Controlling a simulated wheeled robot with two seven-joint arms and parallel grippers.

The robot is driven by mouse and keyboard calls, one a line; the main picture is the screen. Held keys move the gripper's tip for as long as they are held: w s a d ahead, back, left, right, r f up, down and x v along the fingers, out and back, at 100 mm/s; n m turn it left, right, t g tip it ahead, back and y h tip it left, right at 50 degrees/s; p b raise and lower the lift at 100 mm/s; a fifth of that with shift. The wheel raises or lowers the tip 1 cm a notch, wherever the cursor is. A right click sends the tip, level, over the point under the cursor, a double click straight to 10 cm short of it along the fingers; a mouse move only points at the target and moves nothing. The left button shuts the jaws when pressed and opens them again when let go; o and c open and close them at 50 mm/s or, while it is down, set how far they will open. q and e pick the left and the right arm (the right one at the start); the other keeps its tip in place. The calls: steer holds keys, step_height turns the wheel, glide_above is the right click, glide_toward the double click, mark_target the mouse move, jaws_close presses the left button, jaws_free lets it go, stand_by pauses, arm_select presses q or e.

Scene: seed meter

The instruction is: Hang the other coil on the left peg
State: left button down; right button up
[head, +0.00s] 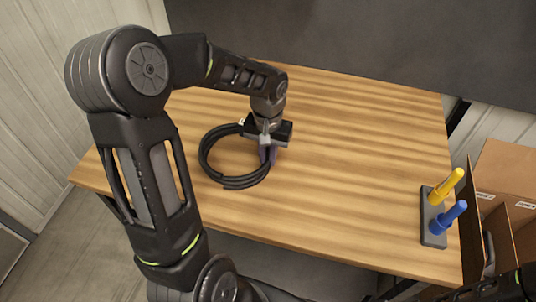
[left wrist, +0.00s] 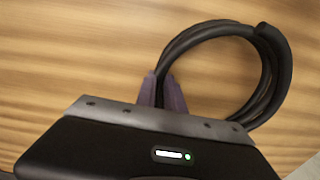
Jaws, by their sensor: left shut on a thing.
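A black coil (head: 240,182) of several loops is at the left-middle of the wooden table. My left gripper (head: 267,155) points down at the coil's right side, shut on its strands. The coil (left wrist: 267,75) also shows in the left wrist view, reaching up and right from between the purple fingers of the left gripper (left wrist: 161,88). I cannot tell whether it touches the table. A yellow peg (head: 446,186) and a blue peg (head: 449,217) stand tilted on a grey base (head: 432,238) at the table's right edge. Both pegs look bare. My right gripper is out of view.
Open cardboard boxes (head: 512,167) stand just beyond the table's right edge, beside the pegs. The wooden table (head: 345,170) is clear between the coil and the peg base. A dark panel (head: 360,40) rises behind the table.

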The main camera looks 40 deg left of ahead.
arm_select(q)
steer(key=c, duration=1.4)
jaws_free()
steer(key=shift+f, duration=0.1)
steer(key=shift+c, duration=0.2)
steer(key=shift+r, duration=0.3)
step_height(320, 180, up, 7)
steer(key=shift+s+r+b, duration=0.1)
steer(key=shift+b, duration=0.6)
